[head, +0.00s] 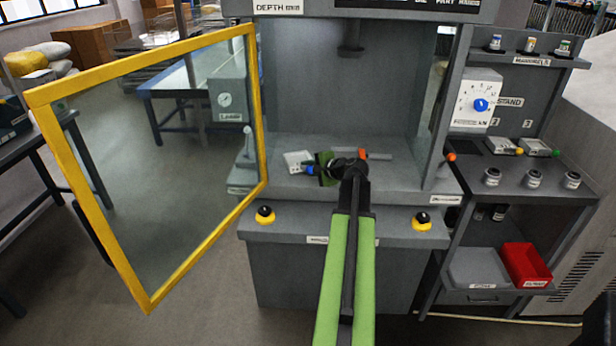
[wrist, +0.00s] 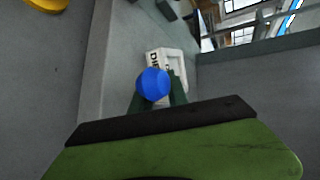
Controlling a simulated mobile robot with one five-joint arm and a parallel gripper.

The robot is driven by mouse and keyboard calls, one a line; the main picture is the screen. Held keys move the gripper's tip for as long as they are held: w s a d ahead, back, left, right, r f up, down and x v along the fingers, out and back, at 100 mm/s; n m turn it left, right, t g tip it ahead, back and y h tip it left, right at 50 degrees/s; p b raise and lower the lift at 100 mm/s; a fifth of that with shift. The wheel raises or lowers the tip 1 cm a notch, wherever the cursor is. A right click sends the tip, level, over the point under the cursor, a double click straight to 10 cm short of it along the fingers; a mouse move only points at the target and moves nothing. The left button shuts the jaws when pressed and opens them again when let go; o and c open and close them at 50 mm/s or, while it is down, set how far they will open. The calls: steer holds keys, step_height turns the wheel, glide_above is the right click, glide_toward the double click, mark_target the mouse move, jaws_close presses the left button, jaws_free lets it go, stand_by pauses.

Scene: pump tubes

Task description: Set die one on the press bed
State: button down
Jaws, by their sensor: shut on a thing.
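The die (head: 297,160), a pale block with a blue knob (head: 309,170), is at the front left of the press bed (head: 400,177). My gripper (head: 314,168) reaches in from the front and is shut on the die by its knob end. In the wrist view the blue knob (wrist: 153,84) sits between the dark fingers, with the white labelled block (wrist: 166,59) just beyond.
The yellow-framed glass door (head: 150,75) stands open to the left. Two other dies, yellow-knobbed (head: 501,146) and green-knobbed (head: 537,148), sit on the right stand. The bed's right side looks clear.

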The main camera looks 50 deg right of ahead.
steer(key=shift+f, duration=0.2)
steer(key=c, duration=1.6)
jaws_free()
steer(key=shift+o, duration=0.2)
steer(key=shift+r, duration=0.2)
steer(key=p+v, duration=0.5)
steer(key=v, duration=0.7)
